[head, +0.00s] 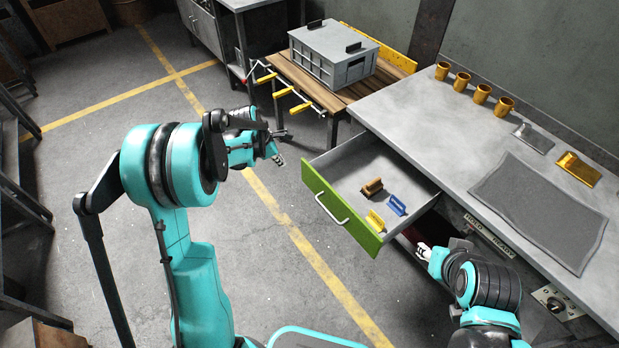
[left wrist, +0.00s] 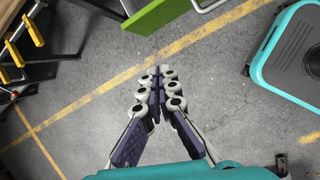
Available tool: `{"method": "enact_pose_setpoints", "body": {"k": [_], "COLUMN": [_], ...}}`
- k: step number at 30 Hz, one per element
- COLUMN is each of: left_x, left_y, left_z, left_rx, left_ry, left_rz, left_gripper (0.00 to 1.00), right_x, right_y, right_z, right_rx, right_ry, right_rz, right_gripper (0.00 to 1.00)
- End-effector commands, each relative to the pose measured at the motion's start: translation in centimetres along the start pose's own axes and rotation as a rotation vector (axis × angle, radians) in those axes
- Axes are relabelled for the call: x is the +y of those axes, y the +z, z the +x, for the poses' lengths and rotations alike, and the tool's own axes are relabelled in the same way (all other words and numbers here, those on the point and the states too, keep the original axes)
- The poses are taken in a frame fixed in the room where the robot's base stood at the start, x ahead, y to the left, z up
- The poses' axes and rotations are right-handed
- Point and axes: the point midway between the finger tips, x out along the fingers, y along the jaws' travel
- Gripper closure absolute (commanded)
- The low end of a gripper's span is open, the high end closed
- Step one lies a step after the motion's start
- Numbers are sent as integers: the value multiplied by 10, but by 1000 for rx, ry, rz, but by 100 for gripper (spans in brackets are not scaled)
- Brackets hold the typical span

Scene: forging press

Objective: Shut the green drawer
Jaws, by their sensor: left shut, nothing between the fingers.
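The green drawer (head: 338,212) stands pulled out from under the grey workbench. Its green front has a pale bar handle (head: 330,208). Inside lie a brown block-like item (head: 372,187), a blue one (head: 397,205) and a yellow one (head: 375,221). My left gripper (head: 280,160) is shut and empty, to the left of the drawer and apart from it. In the left wrist view its fingers (left wrist: 160,78) meet over bare floor, and the green front (left wrist: 162,14) shows beyond them at the top. My right gripper (head: 424,251) is near the drawer's right side; its fingers are too small to read.
The workbench top (head: 440,130) carries several orange mugs (head: 481,94), a dark mat (head: 540,210) and small metal holders. A wooden table (head: 330,97) with a grey crate (head: 333,55) stands behind the drawer. The floor (head: 270,260) left of the drawer is clear.

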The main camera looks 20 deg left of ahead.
Motion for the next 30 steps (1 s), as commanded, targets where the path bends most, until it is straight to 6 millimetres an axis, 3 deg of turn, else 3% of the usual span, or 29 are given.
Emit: {"method": "enact_pose_setpoints", "body": {"k": [1,3,9,14,26,30], "left_x": [8,14,20,18,14,20], "left_y": [-9,-17,-29,-29,-28,-9], "left_z": [20,40,68,85,168,177], "left_rx": [-4,-8,-12,-12,-12,-12], "left_ry": [-12,-29,-53,-55,-54,-55], "left_rz": [-87,-194,-341,-350,-347,-345], "left_gripper": [100,100,100,100,100,100], "right_x": [0,0,0,0,0,0], "right_y": [1,2,3,7,26,30], "right_z": [2,3,4,10,36,41], "right_rx": [0,0,0,0,0,0], "right_ry": [0,0,0,0,0,0], "right_rz": [0,0,0,0,0,0], "right_gripper": [60,60,60,60,60,60]}}
